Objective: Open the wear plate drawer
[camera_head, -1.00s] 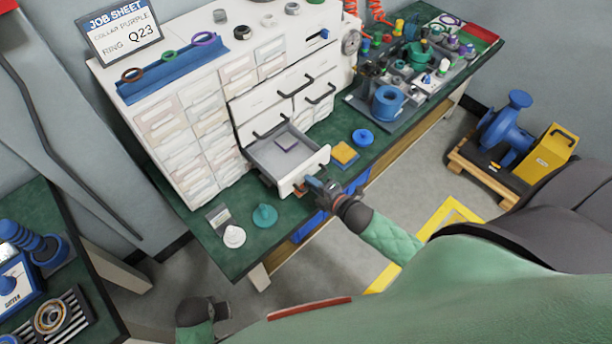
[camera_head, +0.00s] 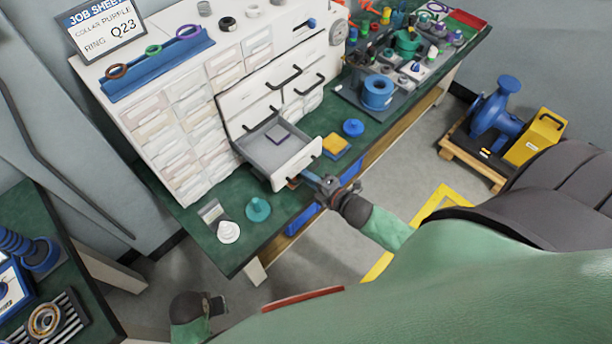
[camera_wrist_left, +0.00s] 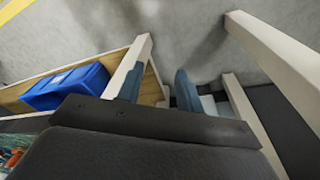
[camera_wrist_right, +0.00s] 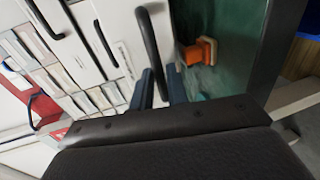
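The wear plate drawer (camera_head: 296,168) is pulled out of the white cabinet, above the green bench. A flat purple-grey plate (camera_head: 281,137) lies inside it. My right gripper (camera_head: 312,180) is at the drawer's front. In the right wrist view, the dark bar handle (camera_wrist_right: 150,45) runs between the blue fingertips (camera_wrist_right: 160,82), which are close together on it; the exact contact is partly hidden. My left gripper (camera_head: 217,305) is low, away from the bench; in the left wrist view its fingers (camera_wrist_left: 158,85) are apart and empty.
An orange pad (camera_head: 334,147) and a blue round part (camera_head: 353,127) lie right of the drawer. Blue bins (camera_head: 303,220) sit beneath the bench edge. A pump (camera_head: 494,118) stands on the floor.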

